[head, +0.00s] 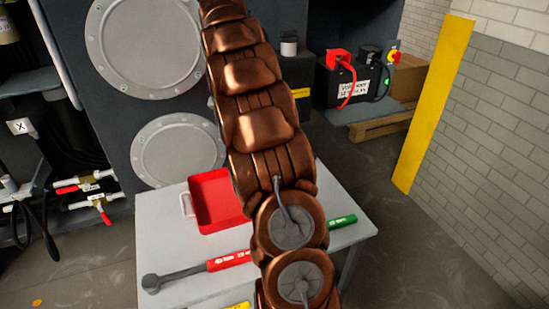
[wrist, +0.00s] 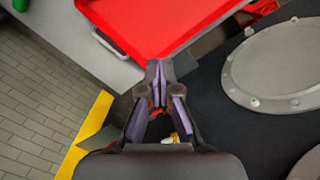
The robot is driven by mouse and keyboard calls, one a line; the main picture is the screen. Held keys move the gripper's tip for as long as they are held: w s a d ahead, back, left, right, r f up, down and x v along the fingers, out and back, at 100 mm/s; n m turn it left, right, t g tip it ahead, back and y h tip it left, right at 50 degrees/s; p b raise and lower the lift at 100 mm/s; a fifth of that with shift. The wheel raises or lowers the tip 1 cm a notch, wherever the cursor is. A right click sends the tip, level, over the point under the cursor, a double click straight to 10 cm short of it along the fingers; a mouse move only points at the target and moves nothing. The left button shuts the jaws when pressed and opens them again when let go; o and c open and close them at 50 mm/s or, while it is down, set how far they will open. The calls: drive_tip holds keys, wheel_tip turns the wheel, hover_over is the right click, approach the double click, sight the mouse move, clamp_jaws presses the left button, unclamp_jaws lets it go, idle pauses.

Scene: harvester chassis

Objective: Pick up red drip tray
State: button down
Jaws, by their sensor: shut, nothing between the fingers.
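The red drip tray (head: 214,204) lies on a grey table in the head view, with a pale wire handle (head: 186,205) on its left side. My copper arm hides its right part. In the wrist view the red tray (wrist: 150,22) fills the top middle, with a handle (wrist: 108,42) at its left edge. My gripper (wrist: 158,68) is shut and empty, its fingertips close to the tray's near edge in the picture. I cannot tell whether they touch it. The gripper does not show in the head view.
The grey table (head: 158,235) also bears a red-handled tool (head: 228,261) and a green-handled tool (head: 342,222). Behind it stands a dark chassis with round grey covers (head: 180,150). A yellow post (head: 432,105) and brick wall stand at the right.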

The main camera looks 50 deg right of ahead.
drive_tip(key=s+d+f+m+t+b, duration=0.1)
drive_tip(key=d+f+m, duration=0.3)
drive_tip(key=d, duration=0.6)
drive_tip(key=d+f+m+b, duration=0.1)
drive_tip(key=d+f+b, duration=0.1)
drive_tip(key=d+f, duration=0.55)
drive_tip(key=f, duration=0.2)
drive_tip(key=d+f+p, duration=0.1)
drive_tip(key=f, duration=0.5)
drive_tip(key=shift+s+d+f+p, duration=0.2)
drive_tip(key=shift+s+d+p, duration=0.05)
drive_tip(key=shift+d+p, duration=0.05)
drive_tip(key=shift+w+a+r, duration=0.1)
drive_tip(key=shift+a+r, duration=0.05)
drive_tip(key=shift+a, duration=0.65)
drive_tip(key=shift+w+a+p, duration=0.1)
drive_tip(key=shift+a+p, duration=0.25)
drive_tip(key=shift+a, duration=0.9)
drive_tip(key=shift+w+d+b, duration=0.1)
drive_tip(key=shift+b, duration=0.2)
